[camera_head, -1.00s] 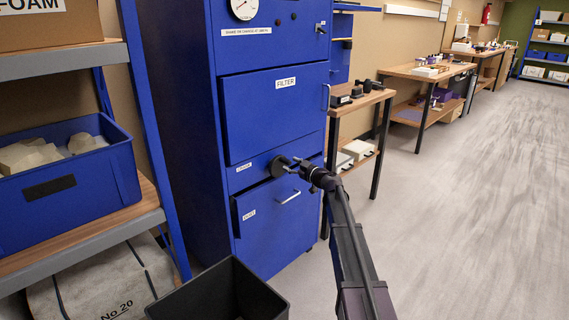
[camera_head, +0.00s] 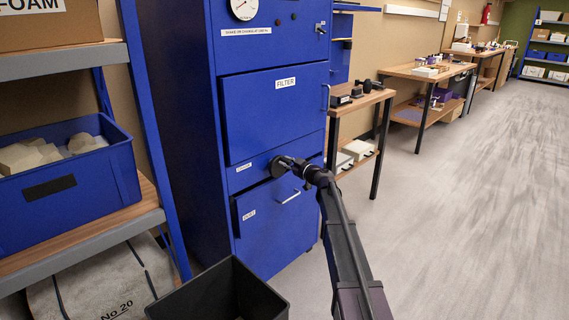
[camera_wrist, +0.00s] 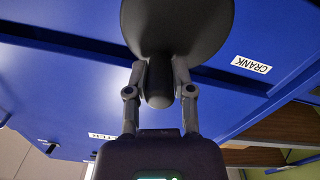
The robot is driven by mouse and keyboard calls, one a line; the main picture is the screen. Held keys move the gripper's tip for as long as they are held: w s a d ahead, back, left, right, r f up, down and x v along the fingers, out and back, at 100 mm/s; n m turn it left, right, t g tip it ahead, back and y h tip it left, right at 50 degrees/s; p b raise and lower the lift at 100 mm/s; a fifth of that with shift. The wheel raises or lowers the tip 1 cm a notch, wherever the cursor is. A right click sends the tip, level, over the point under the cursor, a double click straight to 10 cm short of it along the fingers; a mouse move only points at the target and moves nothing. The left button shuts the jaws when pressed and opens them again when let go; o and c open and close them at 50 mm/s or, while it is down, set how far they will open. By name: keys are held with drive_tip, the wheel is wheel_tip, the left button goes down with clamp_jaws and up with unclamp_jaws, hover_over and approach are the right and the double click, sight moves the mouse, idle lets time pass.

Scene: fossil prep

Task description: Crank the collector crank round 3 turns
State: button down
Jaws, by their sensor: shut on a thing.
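The blue collector cabinet (camera_head: 273,110) stands at the centre of the head view, with a gauge at the top and a FILTER door. The crank (camera_head: 280,165) sits on the band between the FILTER door and the lower drawer; it also shows as a dark round disc with a knob (camera_wrist: 158,90) in the wrist view. My gripper (camera_head: 301,168) is at the crank. In the wrist view, its two fingers (camera_wrist: 160,88) are shut on the knob, one on each side. The CRANK label (camera_wrist: 251,64) is upside down there. The head view hides part of the crank behind my gripper.
A dark open bin (camera_head: 215,295) stands in front of the cabinet. A shelf rack with a blue tub (camera_head: 65,190) is at the left. Workbenches (camera_head: 430,72) line the wall at the right. The floor to the right is clear.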

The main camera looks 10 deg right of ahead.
drive_tip(key=shift+a, duration=0.35)
drive_tip(key=shift+d, duration=0.25)
drive_tip(key=shift+d, duration=0.1)
drive_tip(key=shift+d+m, duration=0.1)
drive_tip(key=shift+m, duration=0.2)
drive_tip(key=shift+d+f, duration=0.1)
idle(0.3)
